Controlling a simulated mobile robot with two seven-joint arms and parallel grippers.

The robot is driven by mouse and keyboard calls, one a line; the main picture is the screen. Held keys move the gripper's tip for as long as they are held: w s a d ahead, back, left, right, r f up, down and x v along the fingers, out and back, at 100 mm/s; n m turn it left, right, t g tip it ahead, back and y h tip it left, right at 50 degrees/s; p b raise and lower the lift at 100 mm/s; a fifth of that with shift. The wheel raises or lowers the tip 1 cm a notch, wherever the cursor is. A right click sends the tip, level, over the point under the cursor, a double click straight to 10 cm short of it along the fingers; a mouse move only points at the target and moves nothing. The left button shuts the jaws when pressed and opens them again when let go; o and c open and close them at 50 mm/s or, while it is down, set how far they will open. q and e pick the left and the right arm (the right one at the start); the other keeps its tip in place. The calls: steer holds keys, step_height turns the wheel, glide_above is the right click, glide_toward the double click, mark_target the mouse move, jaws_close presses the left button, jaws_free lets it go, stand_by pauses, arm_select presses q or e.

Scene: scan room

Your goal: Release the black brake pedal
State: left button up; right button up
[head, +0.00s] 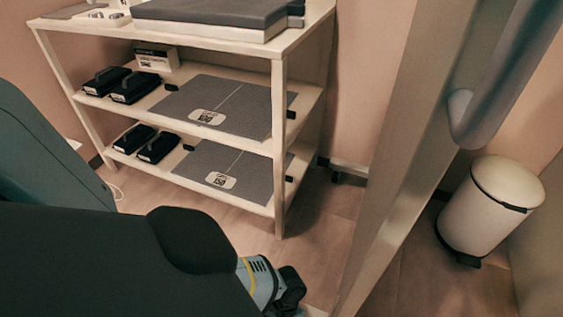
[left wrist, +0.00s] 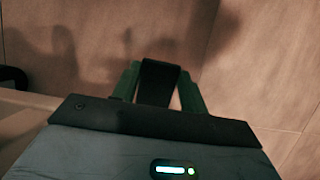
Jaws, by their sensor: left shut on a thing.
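In the left wrist view a black bar-like piece (left wrist: 159,82), which looks like the brake pedal, stands between the green fingers of my left gripper (left wrist: 160,72). The fingers are shut on it, one on each side. Its lower end is hidden behind the gripper body, and I cannot tell what it is attached to. My right gripper is in neither view.
A white shelf unit (head: 280,150) with grey flat panels and black handled cases stands at the back. A pale upright panel (head: 395,150) with a grey handle rises right of centre. A white pedal bin (head: 485,210) is far right. Wood-look floor (head: 325,215) is clear between.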

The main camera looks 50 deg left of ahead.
arm_select(q)
steer(key=shift+r+g+h, duration=0.15)
steer(key=shift+g+h, duration=0.15)
steer(key=shift+g, duration=0.2)
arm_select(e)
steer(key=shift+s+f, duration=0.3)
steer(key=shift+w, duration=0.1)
arm_select(q)
steer(key=o, duration=1.4)
steer(key=shift+w+a, duration=0.1)
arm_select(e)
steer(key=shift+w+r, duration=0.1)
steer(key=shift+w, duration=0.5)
